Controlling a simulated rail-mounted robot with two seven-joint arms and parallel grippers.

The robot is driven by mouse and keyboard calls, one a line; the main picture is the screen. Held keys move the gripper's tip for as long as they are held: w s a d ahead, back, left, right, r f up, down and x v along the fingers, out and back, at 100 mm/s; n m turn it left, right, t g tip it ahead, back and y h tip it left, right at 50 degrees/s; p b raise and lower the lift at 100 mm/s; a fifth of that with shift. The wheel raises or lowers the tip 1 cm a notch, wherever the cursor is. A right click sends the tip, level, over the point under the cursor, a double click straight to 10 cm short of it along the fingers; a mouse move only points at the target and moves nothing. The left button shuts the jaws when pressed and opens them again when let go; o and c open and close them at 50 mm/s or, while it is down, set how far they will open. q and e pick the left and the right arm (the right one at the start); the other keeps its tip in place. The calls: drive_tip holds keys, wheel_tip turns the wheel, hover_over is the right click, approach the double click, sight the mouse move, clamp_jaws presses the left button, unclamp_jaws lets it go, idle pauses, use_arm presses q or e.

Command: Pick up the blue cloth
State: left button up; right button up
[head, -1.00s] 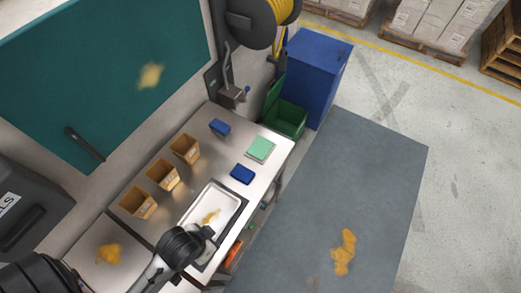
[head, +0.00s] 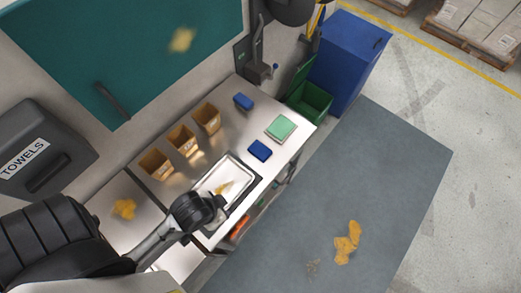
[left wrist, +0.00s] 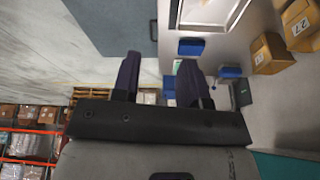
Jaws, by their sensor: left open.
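The blue cloth (head: 260,150) lies folded flat on the steel counter, between the metal tray and the green folded cloth (head: 280,128). In the left wrist view the blue cloth (left wrist: 191,47) shows just beyond the fingertips, to their right. My left gripper (head: 219,203) is over the near end of the tray, apart from the cloth. In the left wrist view the jaws (left wrist: 160,60) are open, with nothing between them. My right gripper is not in view.
The metal tray (head: 241,166) holds a yellowish smear. Three brown bins (head: 183,140) line the counter's back, with a small blue block (head: 243,101) beyond. A green bin (head: 311,101) and blue cabinet (head: 348,60) stand past the far end. Yellow spills mark the counter and grey mat (head: 390,160).

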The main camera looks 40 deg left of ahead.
use_arm(q)
drive_tip(key=shift+o, duration=0.3)
drive_tip(key=o, duration=1.1)
drive_tip(key=shift+c, duration=0.2)
